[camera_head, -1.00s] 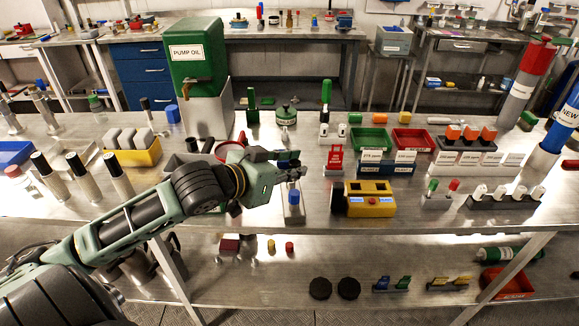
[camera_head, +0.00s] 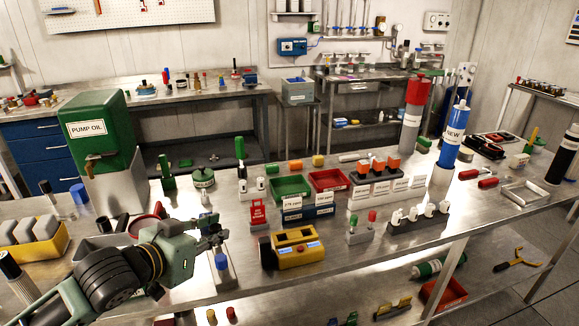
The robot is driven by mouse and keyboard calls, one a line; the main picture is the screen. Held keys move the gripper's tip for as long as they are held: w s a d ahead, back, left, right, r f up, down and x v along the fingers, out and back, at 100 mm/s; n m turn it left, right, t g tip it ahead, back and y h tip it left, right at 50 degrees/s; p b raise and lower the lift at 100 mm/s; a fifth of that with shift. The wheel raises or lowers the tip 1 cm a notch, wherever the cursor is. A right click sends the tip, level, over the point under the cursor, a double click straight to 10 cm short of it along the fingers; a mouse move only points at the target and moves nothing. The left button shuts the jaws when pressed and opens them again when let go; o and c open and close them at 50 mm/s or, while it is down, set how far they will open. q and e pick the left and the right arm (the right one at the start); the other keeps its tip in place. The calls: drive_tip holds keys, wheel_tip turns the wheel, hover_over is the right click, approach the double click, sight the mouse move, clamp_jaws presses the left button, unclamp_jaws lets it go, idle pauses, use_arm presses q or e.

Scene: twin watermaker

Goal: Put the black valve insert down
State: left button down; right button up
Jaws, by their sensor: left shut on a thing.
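My left gripper (camera_head: 212,234) comes in from the left over the front of the steel bench. It is shut on a small dark piece, the black valve insert (camera_head: 210,228), which the fingers largely hide. I cannot tell whether the insert touches anything below. My right gripper is not in view.
A green pump oil tank (camera_head: 100,125) stands behind my left arm. A yellow device (camera_head: 296,248) and a red tag block (camera_head: 258,213) stand to the right. Green (camera_head: 291,187) and red (camera_head: 328,180) bins are behind them. Bare bench (camera_head: 350,258) shows at the front right.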

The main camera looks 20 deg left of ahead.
use_arm(q)
drive_tip(key=s+d+f+m+g+h, duration=0.3)
drive_tip(key=s+d+m+g+h, duration=0.2)
drive_tip(key=s+d+m+h, duration=0.3)
drive_tip(key=s+d, duration=0.2)
drive_tip(key=s, duration=0.1)
drive_tip(key=shift+d+m, duration=0.3)
drive_tip(key=shift+d, duration=0.1)
drive_tip(key=shift+r, duration=0.1)
